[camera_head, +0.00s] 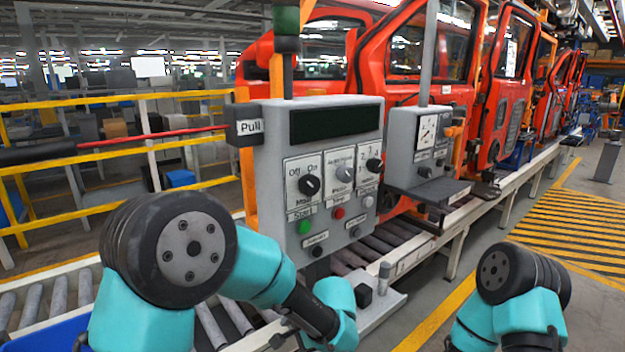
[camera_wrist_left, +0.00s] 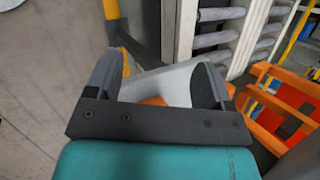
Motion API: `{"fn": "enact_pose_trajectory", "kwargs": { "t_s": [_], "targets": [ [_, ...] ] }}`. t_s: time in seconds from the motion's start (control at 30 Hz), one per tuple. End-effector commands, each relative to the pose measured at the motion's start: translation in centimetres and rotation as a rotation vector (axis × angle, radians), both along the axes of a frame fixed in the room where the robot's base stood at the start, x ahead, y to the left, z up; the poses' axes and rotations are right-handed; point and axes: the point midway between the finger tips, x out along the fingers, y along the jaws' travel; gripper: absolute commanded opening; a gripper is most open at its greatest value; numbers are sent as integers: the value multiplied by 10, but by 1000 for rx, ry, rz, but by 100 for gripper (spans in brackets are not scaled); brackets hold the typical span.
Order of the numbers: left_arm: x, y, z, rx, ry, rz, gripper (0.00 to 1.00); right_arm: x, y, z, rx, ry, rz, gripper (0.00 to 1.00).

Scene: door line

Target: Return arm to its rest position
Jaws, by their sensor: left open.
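My left arm rises at the left of the head view, with a black elbow joint (camera_head: 170,250) and a teal forearm (camera_head: 262,268) that slopes down to the right, in front of the lower control panel. Its wrist (camera_head: 338,300) is near the bottom centre. In the left wrist view my left gripper (camera_wrist_left: 158,68) has its two dark fingers apart. A pale grey piece (camera_wrist_left: 172,85) shows between and beyond the fingers; I cannot tell whether they touch it. My right arm (camera_head: 515,310) shows at the lower right; its gripper is out of view.
A grey control panel (camera_head: 300,150) with buttons and knobs stands at the centre, with a "Pull" sign (camera_head: 248,127) and a red bar (camera_head: 130,138) at its left. A smaller panel (camera_head: 405,150) stands right. Red car bodies (camera_head: 430,50) line the roller conveyor (camera_head: 385,238). Yellow railings (camera_head: 120,100) stand left.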

Motion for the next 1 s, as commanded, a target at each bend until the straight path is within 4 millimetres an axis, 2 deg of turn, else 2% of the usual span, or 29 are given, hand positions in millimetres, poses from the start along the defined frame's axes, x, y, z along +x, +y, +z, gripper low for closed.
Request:
{"fn": "enact_pose_trajectory", "kwargs": {
  "t_s": [0.03,0.2,0.4,0.57,0.7,0.9,1.0],
  "targets": [
    [-8,15,-26,-51,66,39,75,0,0,0,0,0,0,0],
    [-45,50,-103,-280,250,201,75,0,0,0,0,0,0,0],
    [-92,82,-171,-560,349,452,75,0,0,0,0,0,0,0],
    [-122,107,-210,-750,325,683,75,0,0,0,0,0,0,0],
    [-146,135,-238,-866,237,893,75,0,0,0,0,0,0,0],
    [-172,172,-261,-922,77,1115,75,0,0,0,0,0,0,0],
    [-178,181,-265,-923,34,1161,75,0,0,0,0,0,0,0]
  ]
}}
